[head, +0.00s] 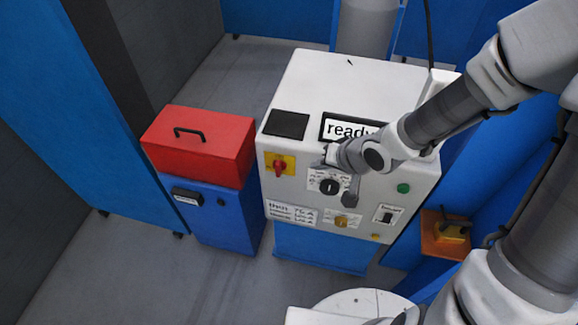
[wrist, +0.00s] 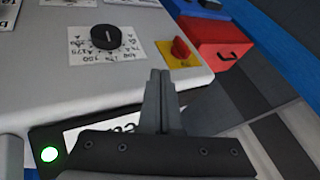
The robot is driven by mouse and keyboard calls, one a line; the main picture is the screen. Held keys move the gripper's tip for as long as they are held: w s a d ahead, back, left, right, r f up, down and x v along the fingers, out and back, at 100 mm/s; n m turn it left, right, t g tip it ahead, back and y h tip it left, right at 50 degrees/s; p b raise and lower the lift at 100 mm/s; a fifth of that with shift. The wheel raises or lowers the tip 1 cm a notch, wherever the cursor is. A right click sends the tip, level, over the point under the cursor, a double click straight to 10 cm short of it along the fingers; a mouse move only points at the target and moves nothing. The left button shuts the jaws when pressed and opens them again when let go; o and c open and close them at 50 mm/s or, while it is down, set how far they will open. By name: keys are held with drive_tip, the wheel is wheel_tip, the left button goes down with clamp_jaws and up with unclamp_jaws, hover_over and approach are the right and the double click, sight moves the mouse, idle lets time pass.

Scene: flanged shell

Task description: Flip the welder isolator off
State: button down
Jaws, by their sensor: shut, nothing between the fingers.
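A red rotary handle on a yellow plate (head: 279,165), which looks like the welder isolator, sits at the left of the white machine's front panel (head: 300,192). Its handle looks roughly upright; its exact setting is hard to read. In the wrist view the red handle (wrist: 180,48) shows just beyond and right of the fingertips. My gripper (head: 326,154) is by the panel's top edge, right of the isolator and apart from it. In the wrist view the two fingers (wrist: 160,76) are together with nothing between them.
A black dial (head: 329,186), a yellowish knob (head: 343,222), a small switch (head: 387,215) and a green button (head: 403,188) share the panel. A "ready" display (head: 345,129) is on top, partly covered by my arm. A red toolbox (head: 200,145) on a blue cabinet (head: 222,215) stands left.

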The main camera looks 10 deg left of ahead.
drive_tip(key=b, duration=0.5)
approach(282, 168)
drive_tip(key=f, duration=0.1)
drive_tip(key=d+f, duration=0.1)
drive_tip(key=w+d+f, duration=0.1)
drive_tip(key=shift+f, duration=0.3)
drive_tip(key=shift+w+a+r, duration=0.1)
drive_tip(key=shift+w+a, duration=0.05)
drive_tip(key=shift+a, duration=0.85)
drive_tip(key=shift+w+a+r+b, duration=0.1)
drive_tip(key=shift+a+b, duration=0.3)
drive_tip(key=shift+a, duration=0.6)
drive_tip(key=shift+a+r+n+h+b, duration=0.15)
drive_tip(key=shift+h+b, duration=0.55)
drive_tip(key=shift+b, duration=0.35)
drive_tip(key=shift+a+n+h+b, duration=0.15)
drive_tip(key=shift+h+b, duration=0.55)
drive_tip(key=shift+b, duration=0.3)
